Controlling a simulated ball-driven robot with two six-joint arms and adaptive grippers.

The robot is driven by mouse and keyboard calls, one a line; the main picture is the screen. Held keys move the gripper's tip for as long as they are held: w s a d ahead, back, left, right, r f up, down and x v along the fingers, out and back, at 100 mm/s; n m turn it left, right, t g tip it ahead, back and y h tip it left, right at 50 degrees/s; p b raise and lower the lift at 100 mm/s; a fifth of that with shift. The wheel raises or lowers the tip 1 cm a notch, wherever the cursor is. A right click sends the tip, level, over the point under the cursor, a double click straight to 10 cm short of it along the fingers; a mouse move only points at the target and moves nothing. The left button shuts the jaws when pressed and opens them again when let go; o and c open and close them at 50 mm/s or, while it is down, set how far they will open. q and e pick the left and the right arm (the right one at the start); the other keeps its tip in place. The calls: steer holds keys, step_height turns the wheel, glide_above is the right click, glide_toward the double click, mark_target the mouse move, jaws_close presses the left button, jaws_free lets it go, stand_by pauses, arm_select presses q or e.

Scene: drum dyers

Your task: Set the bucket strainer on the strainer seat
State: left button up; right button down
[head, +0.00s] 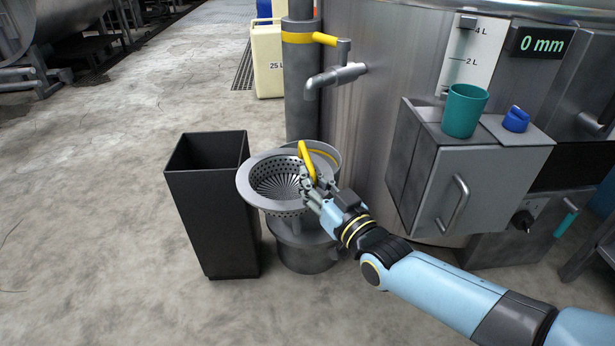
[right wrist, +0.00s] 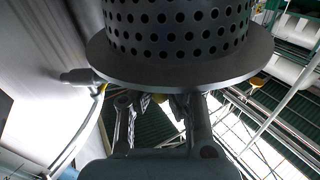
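The bucket strainer (head: 245,184) is a grey perforated basket with a wide flat rim and a yellow handle (head: 307,160). My right gripper (head: 313,183) is at the handle side of the rim, its fingers closed around the handle's end. In the right wrist view the perforated wall and rim of the strainer (right wrist: 180,65) fill the top, with the fingers (right wrist: 160,105) against the rim and a bit of yellow between them. A grey cylindrical stand, seemingly the strainer seat (head: 305,258), is behind and below the strainer, partly hidden. The gap between them cannot be judged. My left gripper is out of view.
A tall black open bin (head: 215,210) stands close left of the strainer. A tap (head: 335,78) on a pipe is above and behind. A steel cabinet (head: 465,190) with a teal cup (head: 465,110) and blue cap (head: 516,119) is right. The floor at left is clear.

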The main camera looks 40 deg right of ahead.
mark_target(321, 164)
steer(key=shift+w+d+n, duration=0.15)
steer(key=shift+n, duration=0.15)
steer(key=shift+w+d, duration=0.95)
steer(key=shift+d, duration=0.25)
steer(key=shift+w+d+b, duration=0.45)
steer(key=shift+w+d, duration=0.15)
steer(key=shift+d, duration=0.15)
steer(key=shift+w+d+b, duration=0.3)
steer(key=shift+w+d, duration=0.3)
steer(key=shift+d, duration=0.15)
steer(key=shift+w+d+f, duration=0.1)
steer(key=shift+w+d, duration=0.25)
steer(key=shift+d, duration=0.15)
steer(key=shift+w+d+b, duration=1.85)
steer(key=shift+w+d, duration=0.55)
steer(key=shift+d, duration=0.6)
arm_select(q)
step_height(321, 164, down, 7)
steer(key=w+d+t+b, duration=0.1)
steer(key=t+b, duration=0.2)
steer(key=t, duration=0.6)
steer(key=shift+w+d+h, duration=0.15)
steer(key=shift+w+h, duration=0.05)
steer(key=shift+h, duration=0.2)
arm_select(e)
steer(key=shift+f, duration=2.4)
